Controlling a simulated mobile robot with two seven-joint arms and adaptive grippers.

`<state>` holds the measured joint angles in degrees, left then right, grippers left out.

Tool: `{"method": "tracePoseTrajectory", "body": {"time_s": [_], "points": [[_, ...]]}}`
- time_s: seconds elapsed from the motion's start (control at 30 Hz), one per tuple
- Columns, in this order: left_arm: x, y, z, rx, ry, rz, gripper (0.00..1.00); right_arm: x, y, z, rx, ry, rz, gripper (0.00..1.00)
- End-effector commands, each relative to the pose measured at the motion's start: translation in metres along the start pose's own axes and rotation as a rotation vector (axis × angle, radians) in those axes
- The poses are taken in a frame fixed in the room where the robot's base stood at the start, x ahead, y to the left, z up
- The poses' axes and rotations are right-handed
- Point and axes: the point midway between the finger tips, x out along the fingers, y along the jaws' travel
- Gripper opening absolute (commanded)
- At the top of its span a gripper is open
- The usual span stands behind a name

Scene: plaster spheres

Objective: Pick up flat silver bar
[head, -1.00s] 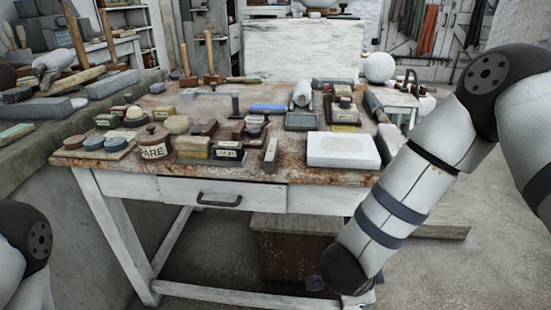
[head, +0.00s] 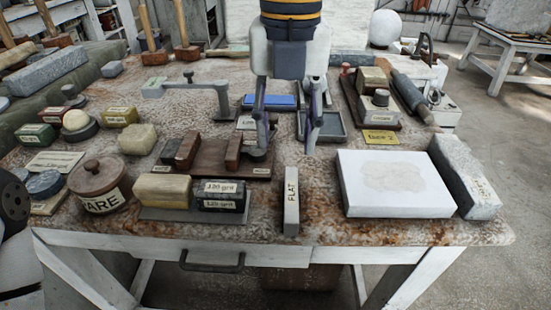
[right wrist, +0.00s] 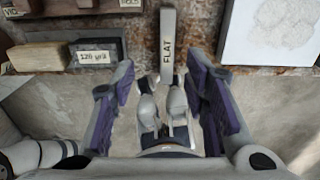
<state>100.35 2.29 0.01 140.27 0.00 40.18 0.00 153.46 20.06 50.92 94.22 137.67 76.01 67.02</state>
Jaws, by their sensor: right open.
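The flat silver bar (head: 291,216) is a narrow grey block labelled FLAT. It lies at the front edge of the table, pointing away from me, and also shows at the top middle of the right wrist view (right wrist: 167,62). My right gripper (head: 286,152) points down over the table, behind the bar in the head picture. In the right wrist view its two purple-padded fingers (right wrist: 160,82) are spread and empty, one on either side of the bar's line. I see no contact with the bar. My left gripper is out of view.
A white slab (head: 393,200) lies right of the bar, with a long stone block (head: 464,178) beside it. Left are a tray with a yellow block (head: 163,190) and a dark 120 grit block (head: 222,195), and a lidded round pot (head: 98,178). A drawer handle (head: 212,263) projects below.

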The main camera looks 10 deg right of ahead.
Motion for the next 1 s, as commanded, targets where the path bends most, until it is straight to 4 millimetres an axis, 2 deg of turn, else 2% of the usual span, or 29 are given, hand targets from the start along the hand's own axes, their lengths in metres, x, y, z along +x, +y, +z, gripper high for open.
{"method": "tracePoseTrajectory", "body": {"time_s": [0.07,0.23,0.43,0.63,0.73,0.9,0.93,1.0], "points": [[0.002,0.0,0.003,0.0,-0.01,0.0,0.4,0.011,0.0,-0.001,-0.003,0.003,-0.003,0.42],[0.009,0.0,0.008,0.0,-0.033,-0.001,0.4,0.051,-0.001,-0.001,-0.004,0.007,-0.005,0.42],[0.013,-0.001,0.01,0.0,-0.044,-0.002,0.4,0.078,-0.003,0.0,-0.003,0.003,-0.004,0.42],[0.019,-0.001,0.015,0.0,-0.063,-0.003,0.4,0.116,-0.007,0.001,-0.003,0.004,-0.005,0.42],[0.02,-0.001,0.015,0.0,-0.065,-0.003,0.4,0.121,-0.007,0.001,-0.004,0.0,-0.003,0.42],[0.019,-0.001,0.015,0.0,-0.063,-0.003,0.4,0.12,-0.007,0.001,-0.003,-0.003,-0.002,0.42],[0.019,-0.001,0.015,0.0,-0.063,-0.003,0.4,0.12,-0.007,0.001,-0.003,-0.003,-0.002,0.39],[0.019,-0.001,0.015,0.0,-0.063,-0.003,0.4,0.12,-0.007,0.001,-0.003,-0.003,-0.002,0.24]]}}
